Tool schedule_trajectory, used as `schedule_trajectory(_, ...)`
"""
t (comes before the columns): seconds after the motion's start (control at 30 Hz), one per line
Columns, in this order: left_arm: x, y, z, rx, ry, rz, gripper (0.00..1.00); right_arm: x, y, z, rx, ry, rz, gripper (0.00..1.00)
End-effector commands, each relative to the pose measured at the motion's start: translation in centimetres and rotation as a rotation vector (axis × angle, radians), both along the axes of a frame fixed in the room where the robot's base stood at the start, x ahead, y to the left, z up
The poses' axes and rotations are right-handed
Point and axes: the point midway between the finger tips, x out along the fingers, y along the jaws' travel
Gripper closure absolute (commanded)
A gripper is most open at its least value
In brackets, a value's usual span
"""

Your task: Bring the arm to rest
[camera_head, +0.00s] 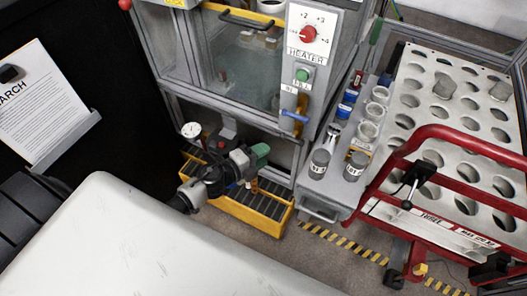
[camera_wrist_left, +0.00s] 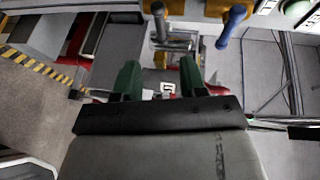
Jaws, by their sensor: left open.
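My left arm shows in the middle of the head view, bent low in front of the heater cabinet (camera_head: 240,65). Its gripper (camera_head: 259,156) has green fingers and sits above the yellow-edged tray (camera_head: 248,212). In the left wrist view the two green fingers (camera_wrist_left: 160,80) stand apart with nothing held between them. A grey metal fitting (camera_wrist_left: 172,45) and a blue handle (camera_wrist_left: 231,25) lie beyond the fingertips. I cannot tell how far away they are. My right gripper is not in view.
A grey bench (camera_head: 322,206) with labelled jars (camera_head: 319,163) stands right of the cabinet. A blue handle (camera_head: 294,116) juts from the cabinet front. A red-framed cart (camera_head: 435,222) with a perforated white top is at the right. Striped floor tape (camera_head: 343,243) crosses open floor.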

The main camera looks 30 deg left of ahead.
Motion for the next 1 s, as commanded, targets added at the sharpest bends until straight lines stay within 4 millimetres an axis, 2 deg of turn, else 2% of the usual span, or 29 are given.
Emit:
schedule_trajectory(0.23, 0.0, 0.0, 0.0, 0.000, 0.001, 0.001, 0.58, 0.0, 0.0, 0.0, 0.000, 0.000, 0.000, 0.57)
schedule_trajectory(0.3, -0.1, 0.2, -0.6, -0.013, 0.020, 0.015, 0.58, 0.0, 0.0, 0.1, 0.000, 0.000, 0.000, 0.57)
schedule_trajectory(0.37, -0.5, 0.7, -1.9, -0.046, 0.064, 0.051, 0.58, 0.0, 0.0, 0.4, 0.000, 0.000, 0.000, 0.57)
schedule_trajectory(0.47, -2.0, 2.0, -6.1, -0.146, 0.203, 0.170, 0.58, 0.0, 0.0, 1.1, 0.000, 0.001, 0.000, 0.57)
schedule_trajectory(0.57, -5.4, 3.6, -12.1, -0.278, 0.401, 0.350, 0.58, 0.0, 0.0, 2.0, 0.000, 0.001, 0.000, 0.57)
schedule_trajectory(0.6, -7.2, 4.1, -14.5, -0.328, 0.483, 0.428, 0.58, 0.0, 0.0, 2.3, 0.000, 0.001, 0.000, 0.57)
schedule_trajectory(0.67, -10.4, 4.7, -17.9, -0.396, 0.601, 0.546, 0.58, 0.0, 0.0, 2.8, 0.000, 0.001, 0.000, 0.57)
schedule_trajectory(0.7, -12.6, 4.9, -20.0, -0.437, 0.676, 0.623, 0.58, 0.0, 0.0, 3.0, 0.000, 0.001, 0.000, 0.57)
schedule_trajectory(0.77, -16.3, 5.0, -22.8, -0.493, 0.787, 0.737, 0.58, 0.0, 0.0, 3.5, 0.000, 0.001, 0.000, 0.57)
schedule_trajectory(0.8, -18.9, 4.9, -24.5, -0.526, 0.859, 0.813, 0.58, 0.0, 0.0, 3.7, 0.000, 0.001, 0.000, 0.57)
schedule_trajectory(0.87, -22.9, 4.6, -26.6, -0.570, 0.961, 0.924, 0.58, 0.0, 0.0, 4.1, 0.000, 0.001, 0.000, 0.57)
schedule_trajectory(0.9, -25.6, 4.3, -27.8, -0.594, 1.026, 0.994, 0.58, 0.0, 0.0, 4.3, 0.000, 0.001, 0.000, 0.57)
schedule_trajectory(1.0, -31.6, 3.4, -29.9, -0.640, 1.161, 1.152, 0.58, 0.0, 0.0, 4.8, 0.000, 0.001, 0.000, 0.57)
